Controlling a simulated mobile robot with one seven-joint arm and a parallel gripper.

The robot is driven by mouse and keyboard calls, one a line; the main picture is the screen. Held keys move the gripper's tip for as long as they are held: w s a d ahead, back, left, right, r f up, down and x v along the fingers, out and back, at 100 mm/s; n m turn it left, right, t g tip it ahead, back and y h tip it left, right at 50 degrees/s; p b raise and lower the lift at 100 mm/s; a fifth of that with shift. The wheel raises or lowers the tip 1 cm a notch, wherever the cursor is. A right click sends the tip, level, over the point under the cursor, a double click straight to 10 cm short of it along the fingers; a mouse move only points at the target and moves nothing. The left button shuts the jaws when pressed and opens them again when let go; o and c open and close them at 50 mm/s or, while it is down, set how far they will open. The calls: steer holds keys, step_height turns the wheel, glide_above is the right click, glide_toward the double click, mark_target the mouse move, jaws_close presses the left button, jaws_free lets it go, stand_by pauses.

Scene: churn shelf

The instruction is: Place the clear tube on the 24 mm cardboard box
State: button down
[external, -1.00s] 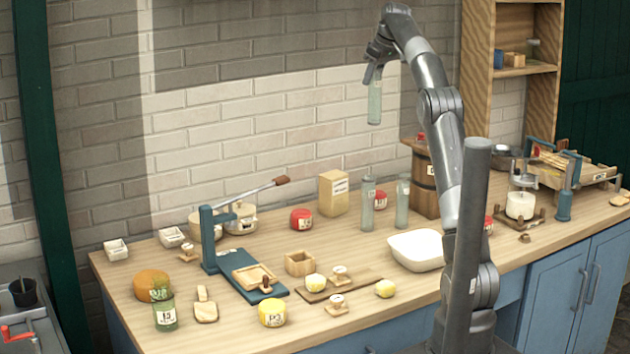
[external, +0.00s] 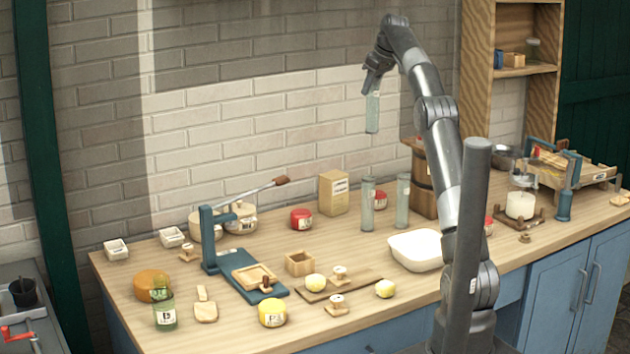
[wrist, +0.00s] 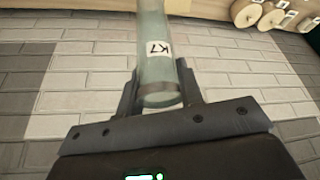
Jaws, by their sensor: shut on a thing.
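My gripper (external: 372,88) is shut on a clear tube (external: 372,113), high above the table in front of the brick wall. The tube hangs down upright in the external view. In the wrist view the tube (wrist: 153,45) sits between the fingers of my gripper (wrist: 160,92) and bears a white label reading K7. A tan cardboard box (external: 333,193) with a small label stands upright on the table, below and left of the held tube. The print on its label is too small to read. In the wrist view I cannot make out the box.
Two similar clear tubes (external: 368,205) (external: 402,203) stand just right of the box. A white basin (external: 417,250) stands in front. The air around the held tube is clear.

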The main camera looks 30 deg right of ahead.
mark_target(369, 95)
steer(key=shift+f, duration=1.35)
steer(key=shift+w+a+f, duration=0.15)
steer(key=shift+a+f, duration=0.1)
steer(key=w+a+f, duration=0.7)
steer(key=a+f, duration=0.1)
steer(key=f, duration=0.2)
steer(key=shift+a+f, duration=0.3)
steer(key=shift+f, duration=0.2)
steer(key=c, duration=1)
jaws_free()
steer(key=shift+o, duration=0.2)
steer(key=shift+r, duration=0.15)
